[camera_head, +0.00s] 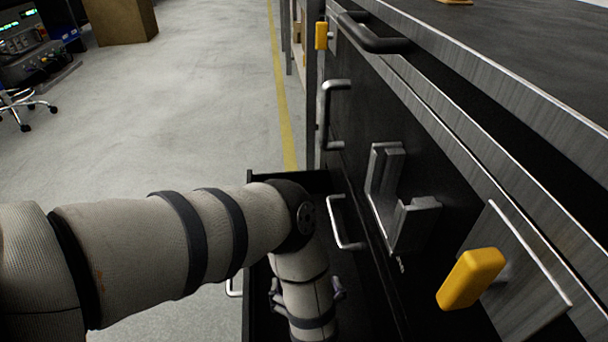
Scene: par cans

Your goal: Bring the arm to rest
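My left arm (150,245) comes in from the left and bends down at a dark joint over an open black drawer (290,181). Grey parts that look like my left gripper (307,292) show on both sides of the lower arm, in or above the drawer. The arm hides the fingertips, so their opening and any held thing cannot be seen. My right gripper is not in view.
A dark cabinet with metal handles (343,222) and yellow grips (471,278) fills the right side. Its worktop (520,50) is at upper right. A yellow line (281,90) crosses the clear floor. A cardboard box (120,20) stands far left.

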